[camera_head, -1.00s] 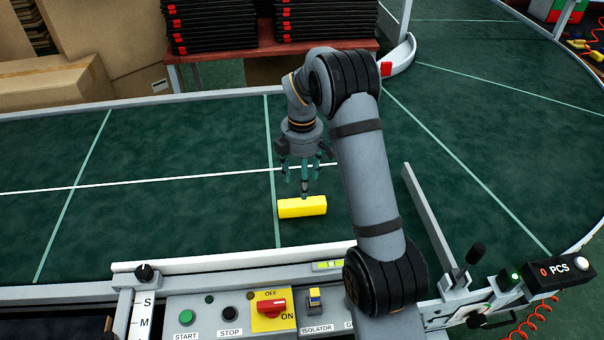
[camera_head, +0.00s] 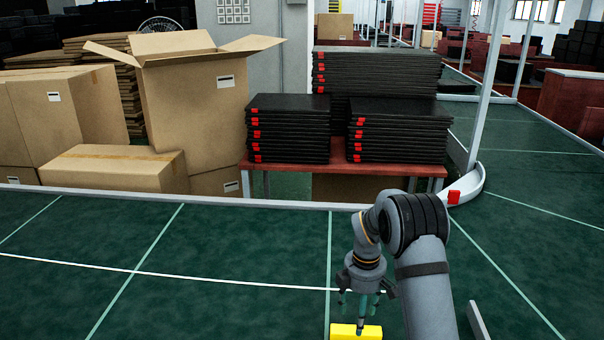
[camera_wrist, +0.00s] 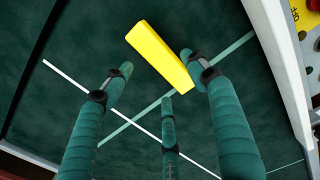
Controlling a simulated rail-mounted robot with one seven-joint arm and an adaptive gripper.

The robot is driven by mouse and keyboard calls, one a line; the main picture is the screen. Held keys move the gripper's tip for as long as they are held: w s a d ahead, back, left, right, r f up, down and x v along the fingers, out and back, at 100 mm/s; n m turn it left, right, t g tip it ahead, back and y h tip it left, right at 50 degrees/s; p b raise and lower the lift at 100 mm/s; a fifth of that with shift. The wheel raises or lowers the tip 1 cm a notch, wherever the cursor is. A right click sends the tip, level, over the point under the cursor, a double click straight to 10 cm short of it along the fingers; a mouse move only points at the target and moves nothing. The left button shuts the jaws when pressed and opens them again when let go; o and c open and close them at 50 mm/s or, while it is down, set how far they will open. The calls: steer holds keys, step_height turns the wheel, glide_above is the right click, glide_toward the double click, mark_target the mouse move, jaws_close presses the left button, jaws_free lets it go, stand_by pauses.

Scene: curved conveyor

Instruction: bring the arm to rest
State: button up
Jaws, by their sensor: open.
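My gripper (camera_head: 361,310) hangs fingers-down above the green conveyor, its fingers spread open with nothing between them. A yellow block (camera_head: 355,332) lies on the conveyor below it, cut off by the bottom edge of the head view. In the wrist view the block (camera_wrist: 160,55) lies whole on the belt, just beyond the teal fingertips (camera_wrist: 155,85). I cannot tell from these views how large the gap between fingertips and block is.
The green conveyor (camera_head: 240,265) is otherwise bare around the arm. Behind its rail stand cardboard boxes (camera_head: 190,95) and a red table (camera_head: 345,171) with stacks of black trays (camera_head: 400,130). A curved white guide (camera_head: 470,192) stands at the right.

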step_height(320, 180, down, 8)
steer(key=shift+s+r, duration=0.1)
steer(key=shift+r, duration=2.35)
